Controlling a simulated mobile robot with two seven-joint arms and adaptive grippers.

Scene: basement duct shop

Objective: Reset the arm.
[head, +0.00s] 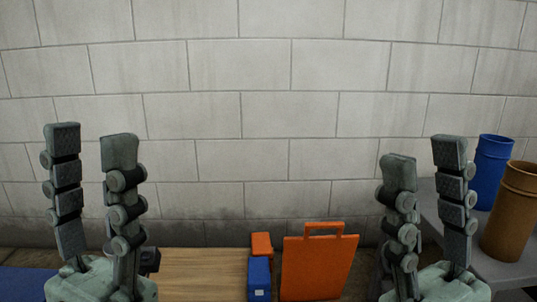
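My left gripper (91,140) stands upright at the left of the head view. Its two jointed fingers point up and are spread apart, with only wall seen between them. My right gripper (424,160) stands upright at the right. Its fingers also point up with a gap between them, and nothing is held there. Both grippers are close to the camera. The arm links behind them are mostly out of view below the picture.
A wooden surface (205,270) lies low in the middle. Beside it are a blue and orange object (260,275) and an orange panel with a handle (318,265). A blue cylinder (492,172) and a brown cylinder (510,210) stand on a grey surface (436,205) at right. A block wall (265,110) closes the back.

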